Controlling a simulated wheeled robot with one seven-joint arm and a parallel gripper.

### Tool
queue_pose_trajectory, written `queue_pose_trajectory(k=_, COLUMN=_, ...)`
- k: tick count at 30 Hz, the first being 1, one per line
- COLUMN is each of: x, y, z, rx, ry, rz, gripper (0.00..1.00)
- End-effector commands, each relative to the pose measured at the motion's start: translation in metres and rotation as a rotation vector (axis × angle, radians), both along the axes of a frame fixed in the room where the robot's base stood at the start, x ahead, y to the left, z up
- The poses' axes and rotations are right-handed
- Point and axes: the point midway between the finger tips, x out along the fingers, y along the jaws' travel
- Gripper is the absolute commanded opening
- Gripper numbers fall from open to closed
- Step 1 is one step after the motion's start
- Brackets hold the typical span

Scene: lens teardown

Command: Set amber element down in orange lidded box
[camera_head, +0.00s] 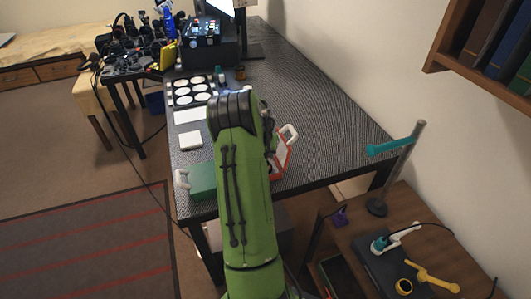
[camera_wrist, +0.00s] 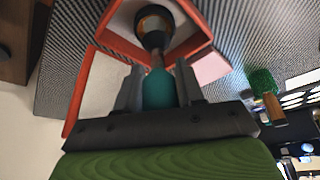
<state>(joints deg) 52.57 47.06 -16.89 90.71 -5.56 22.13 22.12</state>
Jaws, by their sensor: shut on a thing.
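My gripper (camera_wrist: 157,82) is shut on a teal handle-like piece (camera_wrist: 158,90) in the wrist view. Beyond the fingers, in line with that piece, is a dark-rimmed round end with an amber face, which looks like the amber element (camera_wrist: 153,23). The orange box (camera_wrist: 77,90) frames this end, with its pale interior around it. I cannot tell how high the element is above the box floor. In the head view the orange box (camera_head: 287,154) stands open right of my arm, partly hidden by it. My gripper and the element are hidden there behind my arm.
A green box (camera_head: 203,181) with a white handle lies left of my arm. A white square block (camera_head: 190,140) and a tray of white discs (camera_head: 194,91) are farther back. A lamp-like stand (camera_head: 400,170) rises at right. The table's right rear is clear.

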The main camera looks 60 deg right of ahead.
Motion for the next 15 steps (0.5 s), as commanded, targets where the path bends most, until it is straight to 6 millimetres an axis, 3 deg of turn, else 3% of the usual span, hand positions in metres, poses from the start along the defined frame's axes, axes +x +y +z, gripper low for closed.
queue_pose_trajectory(k=15, x=0.000, y=-0.001, z=0.040, rx=-0.005, ry=-0.002, rz=0.000, gripper=0.11)
